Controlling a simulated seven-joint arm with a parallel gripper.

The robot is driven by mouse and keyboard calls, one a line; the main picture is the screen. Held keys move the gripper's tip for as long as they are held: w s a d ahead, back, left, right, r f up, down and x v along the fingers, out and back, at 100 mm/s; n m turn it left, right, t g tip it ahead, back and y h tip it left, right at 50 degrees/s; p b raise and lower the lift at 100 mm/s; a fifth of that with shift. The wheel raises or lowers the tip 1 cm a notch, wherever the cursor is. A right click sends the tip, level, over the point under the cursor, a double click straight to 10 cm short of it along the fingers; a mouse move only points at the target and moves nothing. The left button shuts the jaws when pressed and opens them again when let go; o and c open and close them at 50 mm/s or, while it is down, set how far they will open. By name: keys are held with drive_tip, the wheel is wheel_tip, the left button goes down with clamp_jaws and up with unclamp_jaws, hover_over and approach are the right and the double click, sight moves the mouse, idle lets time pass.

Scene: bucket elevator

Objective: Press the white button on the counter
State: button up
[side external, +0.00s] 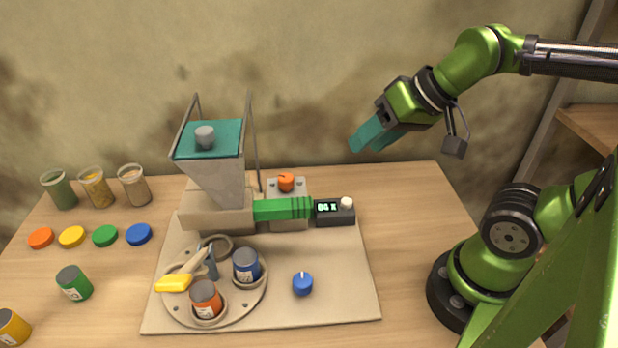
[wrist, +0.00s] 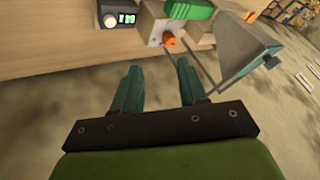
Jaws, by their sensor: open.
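The counter is a small black box (side external: 334,213) with a lit green display, at the right end of the green cylinder. Its white button (side external: 347,203) is a round knob on top at the right. In the wrist view the counter (wrist: 125,19) is at the upper left, with the white button (wrist: 110,20) on its left end. My gripper (side external: 366,137) is open and empty, in the air above and behind the counter, slightly to its right. It touches nothing.
The hopper (side external: 215,165) with a teal top and thin uprights stands left of the counter. An orange knob (side external: 286,182) sits behind the green cylinder (side external: 282,208). A blue knob (side external: 302,285) and a round carousel (side external: 236,309) with cans are in front.

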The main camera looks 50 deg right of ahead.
clamp_jaws()
idle(1.6)
